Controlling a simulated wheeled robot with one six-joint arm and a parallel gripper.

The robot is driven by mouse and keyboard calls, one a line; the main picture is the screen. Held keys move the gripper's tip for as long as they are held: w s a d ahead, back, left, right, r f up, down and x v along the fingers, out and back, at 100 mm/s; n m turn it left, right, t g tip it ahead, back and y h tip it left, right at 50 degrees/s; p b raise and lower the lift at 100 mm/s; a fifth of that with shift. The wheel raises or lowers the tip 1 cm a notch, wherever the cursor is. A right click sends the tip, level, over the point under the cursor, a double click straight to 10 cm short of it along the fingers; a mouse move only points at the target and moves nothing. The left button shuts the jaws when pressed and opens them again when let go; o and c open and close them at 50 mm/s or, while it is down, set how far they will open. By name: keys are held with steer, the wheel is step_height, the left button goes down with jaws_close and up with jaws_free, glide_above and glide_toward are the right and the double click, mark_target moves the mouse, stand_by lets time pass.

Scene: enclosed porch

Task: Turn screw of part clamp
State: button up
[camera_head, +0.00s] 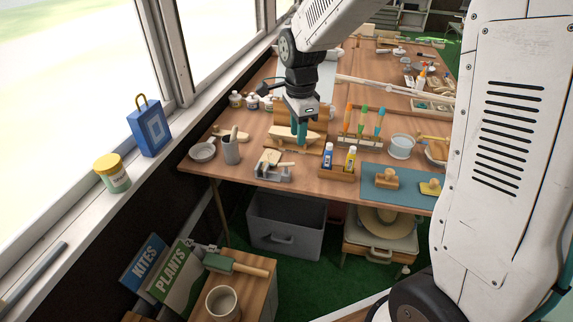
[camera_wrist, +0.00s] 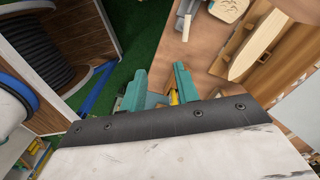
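The part clamp (camera_head: 271,172) is a small grey vise-like tool near the front edge of the workbench, left of centre. A pale wooden piece (camera_head: 274,157) sits at it. Its screw is too small to make out clearly. My gripper (camera_head: 299,143) points down with teal fingers, above the bench, behind and right of the clamp and apart from it. In the wrist view my gripper (camera_wrist: 158,88) shows its two fingers spread, with nothing visibly held. I cannot make out the clamp for certain in the wrist view.
A wooden boat (camera_head: 293,139) lies beneath my gripper; it also shows in the wrist view (camera_wrist: 258,45). A grey cup (camera_head: 231,151) stands left of the clamp. A wooden holder (camera_head: 337,172) with glue bottles stands to its right. A grey bin (camera_head: 287,222) is under the bench.

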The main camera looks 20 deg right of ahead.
mark_target(286, 165)
steer(key=w+f+m, duration=0.1)
steer(key=w+f, duration=0.1)
steer(key=f, duration=0.1)
steer(key=w+f+m, duration=0.2)
steer(key=f, duration=0.1)
steer(key=w+a+f+m, duration=0.1)
steer(key=w+f+m, duration=0.1)
steer(key=shift+w+f, duration=0.15)
steer(key=shift+f, duration=0.25)
step_height(286, 165, down, 8)
steer(key=shift+r, duration=0.1)
